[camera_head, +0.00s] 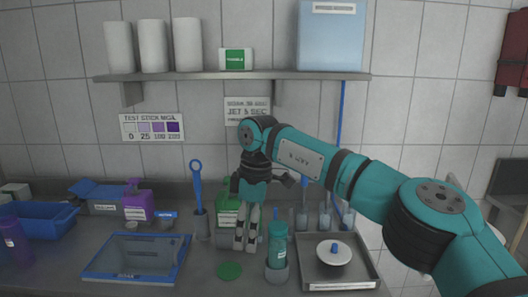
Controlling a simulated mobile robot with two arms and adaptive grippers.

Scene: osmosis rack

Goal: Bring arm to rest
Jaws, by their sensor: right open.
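My right arm comes in from the right in the head view, and its gripper (246,243) points down over the counter. The fingers are open, with nothing seen between them. The gripper is in front of a green bottle (226,212) and partly hides it. A teal bottle (277,242) standing in a grey holder (277,273) is just right of the fingertips. A round green lid (229,270) lies on the counter in front of the gripper. My left gripper is not in view.
A blue-rimmed tray (100,277) lies at the left, with a purple bottle (137,205) behind it. A metal tray (372,274) holding a white round dish (333,254) is at the right. A shelf (235,76) with white rolls (153,46) crosses the wall above.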

